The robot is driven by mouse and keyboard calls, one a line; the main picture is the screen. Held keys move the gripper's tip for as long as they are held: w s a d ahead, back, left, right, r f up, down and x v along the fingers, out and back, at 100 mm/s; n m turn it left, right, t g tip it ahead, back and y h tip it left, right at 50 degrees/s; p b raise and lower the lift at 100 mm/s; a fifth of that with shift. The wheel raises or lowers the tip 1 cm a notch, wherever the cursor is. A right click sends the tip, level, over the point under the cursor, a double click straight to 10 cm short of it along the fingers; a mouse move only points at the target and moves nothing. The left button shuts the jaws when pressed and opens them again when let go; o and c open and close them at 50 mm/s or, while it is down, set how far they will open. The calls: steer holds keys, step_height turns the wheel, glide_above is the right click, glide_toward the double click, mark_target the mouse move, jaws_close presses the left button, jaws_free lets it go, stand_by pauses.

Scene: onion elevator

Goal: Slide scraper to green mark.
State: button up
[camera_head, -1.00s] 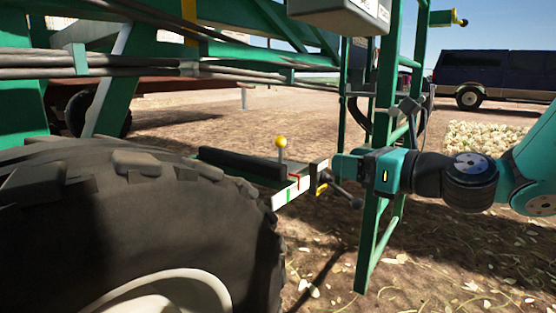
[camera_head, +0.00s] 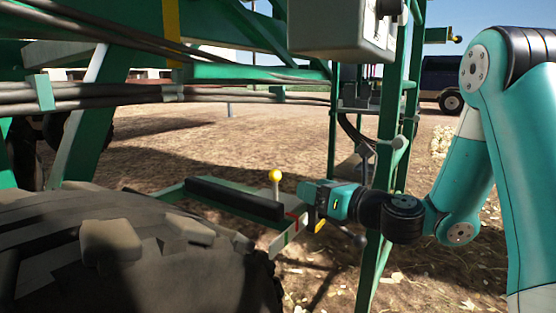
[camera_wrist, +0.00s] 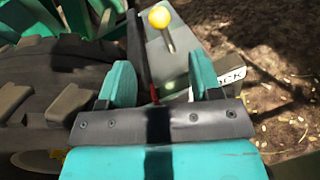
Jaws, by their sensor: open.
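The scraper appears to be the long black bar (camera_head: 235,198) on a green frame beside the tyre. A pale plate at the bar's end carries a red mark (camera_head: 291,214) and, lower, a green mark (camera_head: 286,239). My gripper (camera_head: 309,203) is at the right of this plate, below and right of the knob. In the wrist view its teal fingers (camera_wrist: 162,80) are apart and empty, with the knob beyond them. Contact with the plate cannot be told.
A large black tyre (camera_head: 130,255) fills the lower left. Green uprights (camera_head: 383,200) stand behind my arm, and a grey box (camera_head: 342,30) hangs above. Hoses (camera_head: 100,92) cross the upper left. A plate with partly hidden lettering (camera_wrist: 228,78) is right of my fingers.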

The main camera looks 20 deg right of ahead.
mark_target(280, 177)
steer(key=p+x, duration=0.1)
steer(key=x, duration=1)
jaws_close()
steer(key=s+a, duration=0.1)
steer(key=s+a+p, duration=0.1)
steer(key=a, duration=0.1)
steer(key=shift+s+a, duration=0.2)
jaws_free()
